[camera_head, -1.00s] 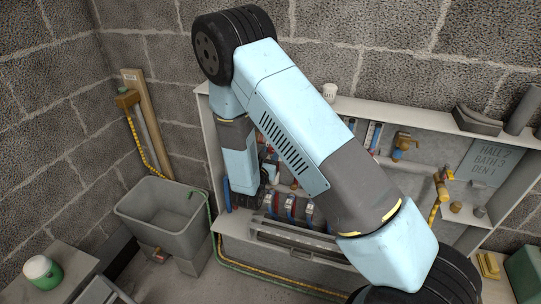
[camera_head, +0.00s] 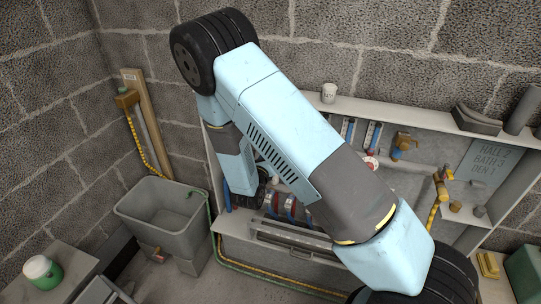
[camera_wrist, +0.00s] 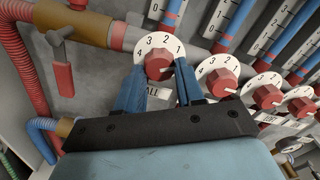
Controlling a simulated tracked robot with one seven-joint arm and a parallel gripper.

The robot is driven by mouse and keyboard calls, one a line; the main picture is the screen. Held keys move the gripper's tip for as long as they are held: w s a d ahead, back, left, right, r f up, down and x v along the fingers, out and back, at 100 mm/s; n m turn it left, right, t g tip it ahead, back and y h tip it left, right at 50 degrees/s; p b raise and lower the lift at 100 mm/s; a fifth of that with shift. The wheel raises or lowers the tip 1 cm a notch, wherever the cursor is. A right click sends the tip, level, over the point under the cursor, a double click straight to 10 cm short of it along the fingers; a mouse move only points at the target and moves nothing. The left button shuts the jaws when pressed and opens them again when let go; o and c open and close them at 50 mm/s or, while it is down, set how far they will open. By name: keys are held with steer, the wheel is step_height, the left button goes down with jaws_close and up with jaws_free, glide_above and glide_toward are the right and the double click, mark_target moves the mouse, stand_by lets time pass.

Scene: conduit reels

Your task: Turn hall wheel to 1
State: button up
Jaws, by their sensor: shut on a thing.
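The hall wheel (camera_wrist: 158,66) is a red knob on a round white dial with the numbers 3, 2 and 1 around its upper edge. A partly covered label ending in "ALL" (camera_wrist: 158,92) sits below it. My gripper (camera_wrist: 161,68) has its blue fingers on either side of the red knob, shut on it. I cannot tell which number the knob points to. In the head view my arm hides the gripper and the hall wheel.
Similar red wheels (camera_wrist: 223,83) stand in a row to the right. Gauge tubes (camera_wrist: 232,22) rise above. A red lever (camera_wrist: 62,65) and a red hose (camera_wrist: 20,65) are at the left. A wall board (camera_head: 489,166) lists HALL, BATH and DEN with numbers. A grey sink (camera_head: 163,213) stands left.

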steer(key=shift+a+n, duration=0.1)
steer(key=shift+n, duration=1.5)
steer(key=o, duration=1)
steer(key=shift+o, duration=0.2)
steer(key=v, duration=1.4)
steer(key=shift+w, duration=0.1)
